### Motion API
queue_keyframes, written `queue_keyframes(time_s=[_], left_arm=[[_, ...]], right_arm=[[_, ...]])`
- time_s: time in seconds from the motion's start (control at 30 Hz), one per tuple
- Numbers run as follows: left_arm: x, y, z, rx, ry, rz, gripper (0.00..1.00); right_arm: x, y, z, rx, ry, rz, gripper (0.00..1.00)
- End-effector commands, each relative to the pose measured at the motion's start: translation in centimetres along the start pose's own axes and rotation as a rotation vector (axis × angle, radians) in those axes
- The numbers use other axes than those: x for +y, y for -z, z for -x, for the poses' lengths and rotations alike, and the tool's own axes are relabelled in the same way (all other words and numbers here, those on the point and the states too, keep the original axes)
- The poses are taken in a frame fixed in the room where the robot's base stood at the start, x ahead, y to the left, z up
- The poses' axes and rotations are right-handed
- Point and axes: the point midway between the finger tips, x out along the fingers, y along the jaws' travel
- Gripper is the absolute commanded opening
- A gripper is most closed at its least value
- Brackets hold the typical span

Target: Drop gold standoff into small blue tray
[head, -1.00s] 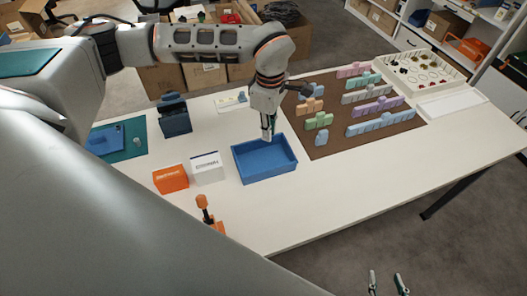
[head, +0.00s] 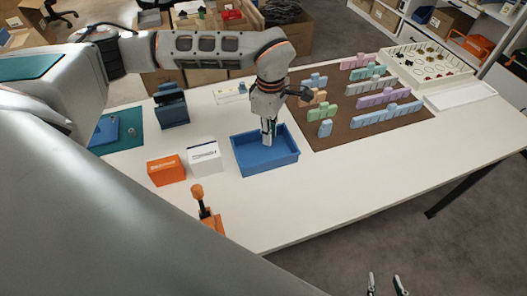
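The small blue tray (head: 268,169) stands on the white table near its middle. My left gripper (head: 268,142) points down over the tray, its fingertips appearing at or inside the tray opening. The fingers look close together, but the view is too small to show whether they are apart or hold anything. I cannot make out the gold standoff. My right gripper (head: 385,284) is at the bottom edge of the head view, off the table, with its two fingers apart and nothing seen between them.
A white box (head: 205,158) and an orange box (head: 166,171) stand left of the tray. An orange-handled tool (head: 199,198) stands in front. A brown mat (head: 330,139) with pastel blocks lies to the right, and a white sorting tray (head: 435,80) behind. The front right table is clear.

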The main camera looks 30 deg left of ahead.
Motion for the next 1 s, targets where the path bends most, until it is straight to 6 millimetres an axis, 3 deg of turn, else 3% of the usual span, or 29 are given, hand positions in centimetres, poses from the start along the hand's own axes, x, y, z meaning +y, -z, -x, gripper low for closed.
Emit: queue_keyframes(time_s=[0.47,1.0], left_arm=[[0.1,0.0,0.5,0.000,-0.001,0.000,0.31],[0.1,0.0,10.0,0.000,-0.004,0.000,0.31]], right_arm=[[0.3,0.0,-0.1,0.000,-0.003,0.003,0.40],[0.1,0.1,0.0,0.001,-0.001,0.000,0.40]])
